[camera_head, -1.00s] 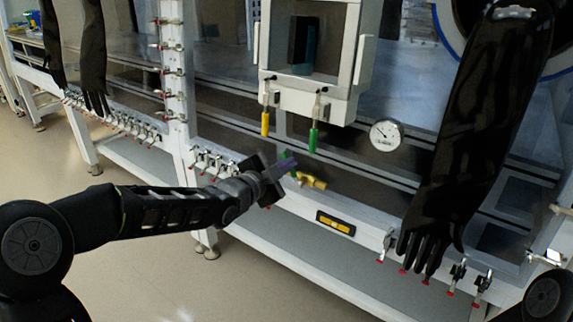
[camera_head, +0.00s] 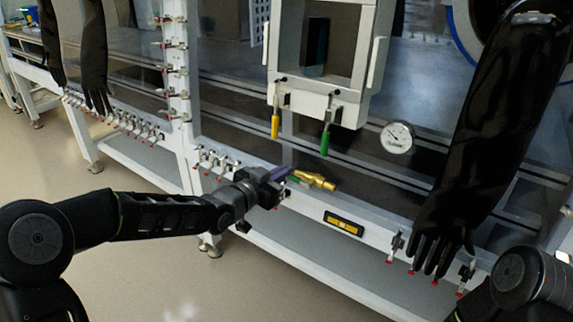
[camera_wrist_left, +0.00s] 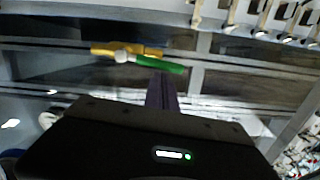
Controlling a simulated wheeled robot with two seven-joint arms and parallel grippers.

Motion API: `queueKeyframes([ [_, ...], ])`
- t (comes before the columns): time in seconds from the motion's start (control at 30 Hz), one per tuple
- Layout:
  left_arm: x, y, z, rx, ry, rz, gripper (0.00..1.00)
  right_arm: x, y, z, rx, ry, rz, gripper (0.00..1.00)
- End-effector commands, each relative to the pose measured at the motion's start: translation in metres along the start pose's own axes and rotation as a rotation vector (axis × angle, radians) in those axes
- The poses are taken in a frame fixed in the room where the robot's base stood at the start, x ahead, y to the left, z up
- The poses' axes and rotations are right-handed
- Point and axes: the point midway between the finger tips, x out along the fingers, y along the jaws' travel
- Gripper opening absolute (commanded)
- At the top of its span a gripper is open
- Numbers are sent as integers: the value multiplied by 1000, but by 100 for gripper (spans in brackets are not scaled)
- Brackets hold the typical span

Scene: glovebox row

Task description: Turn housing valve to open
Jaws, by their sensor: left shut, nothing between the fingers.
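A brass valve (camera_head: 316,181) with a green lever (camera_head: 296,180) sits on the front rail of the glovebox. In the left wrist view the brass body (camera_wrist_left: 105,49) lies at the upper left. Its green lever (camera_wrist_left: 158,64) runs right from the pale hub, roughly in line with the body. My left gripper (camera_head: 287,173) is shut and empty, its purplish fingers beside the lever. In the left wrist view the fingertips (camera_wrist_left: 161,76) end right at the lever; I cannot tell whether they touch. The fingers partly hide the lever in the head view. My right gripper is out of view.
A yellow handle (camera_head: 275,126) and a green handle (camera_head: 325,143) hang below the white box (camera_head: 310,104). A round gauge (camera_head: 397,137) is right of them. A spirit level (camera_head: 344,223) lies on the rail. Black gloves (camera_head: 470,170) hang at the right, above several red-tipped clamps.

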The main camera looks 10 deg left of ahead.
Motion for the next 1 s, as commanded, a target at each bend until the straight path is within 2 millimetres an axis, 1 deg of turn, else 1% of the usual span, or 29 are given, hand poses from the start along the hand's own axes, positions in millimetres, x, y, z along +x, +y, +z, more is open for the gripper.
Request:
queueKeyframes([
  [0.07, 3, 3, 4, -42, 0, 7, 0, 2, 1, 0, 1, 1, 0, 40],
  [0.3, 6, 8, 7, -32, 2, 14, 0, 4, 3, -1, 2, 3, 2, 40],
  [0.53, 7, 8, 7, -30, 2, 15, 0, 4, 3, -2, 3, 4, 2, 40],
  [0.87, 7, 8, 7, -29, 1, 15, 0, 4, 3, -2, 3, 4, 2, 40],
  [1.0, 7, 8, 1, -29, 2, 15, 0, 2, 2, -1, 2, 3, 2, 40],
])
